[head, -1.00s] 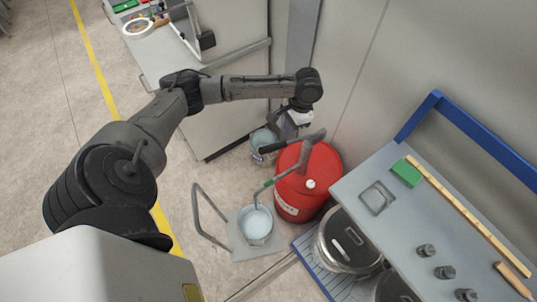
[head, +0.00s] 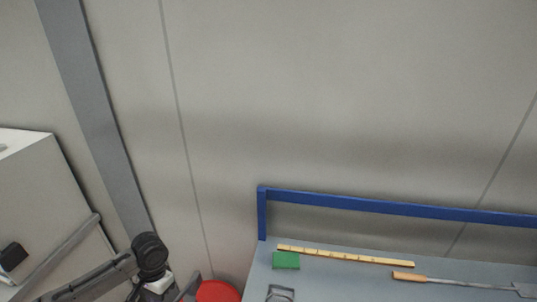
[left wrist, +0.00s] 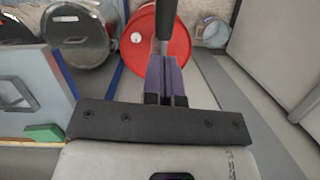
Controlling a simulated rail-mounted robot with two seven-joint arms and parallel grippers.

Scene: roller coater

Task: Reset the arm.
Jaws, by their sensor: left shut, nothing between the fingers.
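My left arm enters the head view at the bottom left, and only its end links and wrist show there. My left gripper (left wrist: 166,64) has two purple-padded fingers close together in the left wrist view, shut and empty. A dark handle on a grey pipe (left wrist: 164,20) lies in line with the fingertips in that view, and I cannot tell whether they touch. A red drum (left wrist: 182,42) is beyond the fingers. Its top (head: 217,291) shows at the lower edge of the head view. My right gripper is not in view.
A grey bench with a blue rail (head: 400,208) holds a green block (head: 286,261), a wooden ruler (head: 345,256) and a scraper (head: 412,277). A pale cabinet (head: 45,200) stands left. Metal pots (left wrist: 80,35) and a pail (left wrist: 213,32) are near the drum.

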